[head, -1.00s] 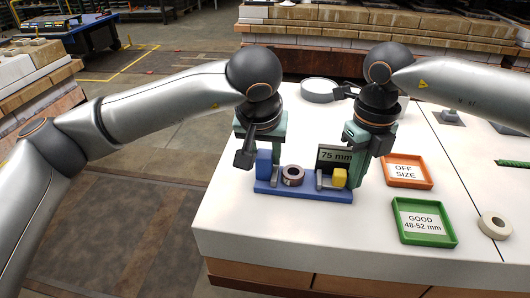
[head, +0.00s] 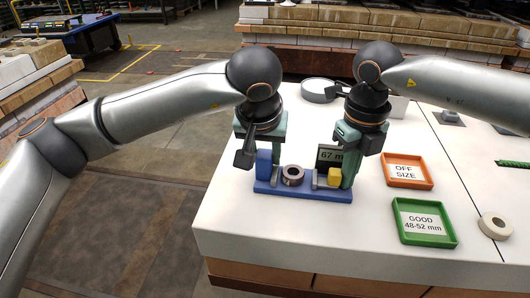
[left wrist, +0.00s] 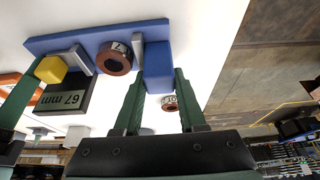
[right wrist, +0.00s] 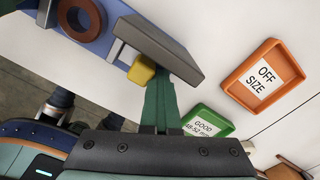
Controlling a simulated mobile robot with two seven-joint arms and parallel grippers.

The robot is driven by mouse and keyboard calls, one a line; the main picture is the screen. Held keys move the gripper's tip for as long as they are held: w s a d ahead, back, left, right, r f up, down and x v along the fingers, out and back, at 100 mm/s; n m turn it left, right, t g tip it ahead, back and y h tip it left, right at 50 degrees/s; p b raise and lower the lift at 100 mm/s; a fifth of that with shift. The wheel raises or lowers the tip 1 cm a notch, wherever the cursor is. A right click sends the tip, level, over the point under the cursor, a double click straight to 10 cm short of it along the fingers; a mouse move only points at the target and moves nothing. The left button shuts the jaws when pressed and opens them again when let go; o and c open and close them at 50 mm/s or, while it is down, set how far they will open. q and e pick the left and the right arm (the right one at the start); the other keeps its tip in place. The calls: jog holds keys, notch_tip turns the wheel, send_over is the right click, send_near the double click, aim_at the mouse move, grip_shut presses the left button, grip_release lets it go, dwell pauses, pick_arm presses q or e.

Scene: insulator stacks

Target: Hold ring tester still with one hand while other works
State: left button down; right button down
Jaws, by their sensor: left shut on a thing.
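The ring tester has a blue base (head: 300,192) with a blue end block (head: 264,164), a slider with a yellow block (head: 334,174) and a dark display (head: 328,156) reading 67 mm. A brown ring (head: 292,175) lies flat on the base between the grey jaws; it also shows in the left wrist view (left wrist: 114,58), apart from the slider's jaw. My left gripper (left wrist: 158,95) is shut on the blue end block. My right gripper (right wrist: 168,95) has its fingers together, beside the yellow block on its outer side, apparently touching it.
An orange OFF SIZE tray (head: 407,170) and a green GOOD 48-52 mm tray (head: 424,222) stand right of the tester, both empty. A pale ring (head: 495,226) lies at the right. Another brown ring (left wrist: 170,103) lies behind the tester. A round grey dish (head: 318,90) stands at the back.

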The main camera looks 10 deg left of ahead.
pick_arm(q)
jog(key=shift+d, duration=0.15)
pick_arm(e)
jog(key=shift+a, duration=1.2)
jog(key=shift+d, duration=0.1)
jog(key=shift+d+r, duration=0.1)
jog(key=shift+d, duration=0.95)
notch_tip(320, 180, up, 7)
pick_arm(q)
jog(key=shift+c, duration=2)
grip_release()
